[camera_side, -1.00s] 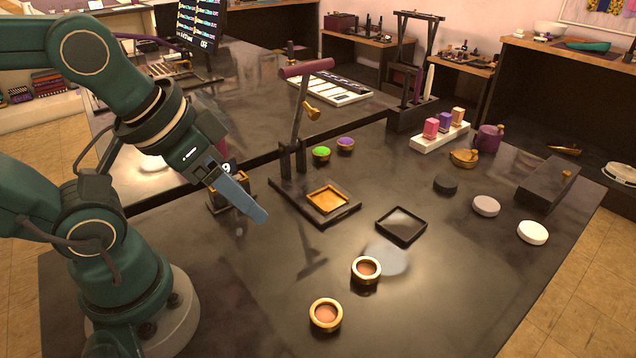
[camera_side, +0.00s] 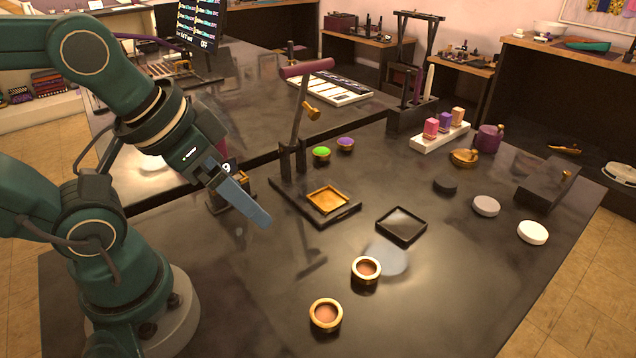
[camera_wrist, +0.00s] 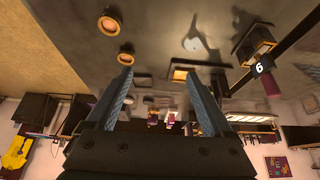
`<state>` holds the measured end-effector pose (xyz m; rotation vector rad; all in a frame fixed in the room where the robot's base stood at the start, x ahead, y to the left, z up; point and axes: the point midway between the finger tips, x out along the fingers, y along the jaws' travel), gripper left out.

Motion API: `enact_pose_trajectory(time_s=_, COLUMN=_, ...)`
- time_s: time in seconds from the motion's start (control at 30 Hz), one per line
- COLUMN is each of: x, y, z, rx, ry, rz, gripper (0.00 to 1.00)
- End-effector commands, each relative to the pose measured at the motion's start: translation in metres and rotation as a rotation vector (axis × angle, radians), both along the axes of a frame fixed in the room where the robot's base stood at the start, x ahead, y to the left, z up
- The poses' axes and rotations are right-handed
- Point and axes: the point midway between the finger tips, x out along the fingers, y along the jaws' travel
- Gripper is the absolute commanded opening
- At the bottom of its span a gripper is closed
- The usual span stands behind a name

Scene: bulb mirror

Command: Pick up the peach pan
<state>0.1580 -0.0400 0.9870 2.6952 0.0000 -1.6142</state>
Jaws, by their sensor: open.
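Two small round gold-rimmed pans stand on the dark table in the side view. One pan (camera_side: 366,270) holds a peach-brown fill, and the nearer pan (camera_side: 325,315) holds a slightly pinker-looking one. I cannot tell for sure which is the peach pan. Both also show at the upper left of the wrist view, one pan (camera_wrist: 108,25) above the other pan (camera_wrist: 126,58). My gripper (camera_side: 264,221) is above the table, to the left of and behind both pans, apart from them. In the wrist view my gripper (camera_wrist: 158,74) is open, with nothing between its fingers.
A lever press (camera_side: 318,207) with a gold square plate stands right of my gripper. A black square tray (camera_side: 401,226) lies behind the pans. Green (camera_side: 321,153) and purple (camera_side: 345,144) pans sit behind the press. Round discs (camera_side: 486,206) lie at right.

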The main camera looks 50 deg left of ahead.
Motion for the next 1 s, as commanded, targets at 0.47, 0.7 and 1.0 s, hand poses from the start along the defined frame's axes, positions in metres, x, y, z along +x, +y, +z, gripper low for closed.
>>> enact_pose_trajectory(time_s=0.47, x=-0.003, y=-0.022, z=0.000, rx=-0.127, ry=0.077, rz=0.018, gripper=0.86)
enact_pose_trajectory(time_s=0.7, x=0.002, y=-0.049, z=-0.017, rx=-0.369, ry=0.359, rz=0.159, gripper=0.86)
enact_pose_trajectory(time_s=1.0, x=0.025, y=-0.068, z=-0.043, rx=-0.697, ry=0.719, rz=0.438, gripper=0.86)
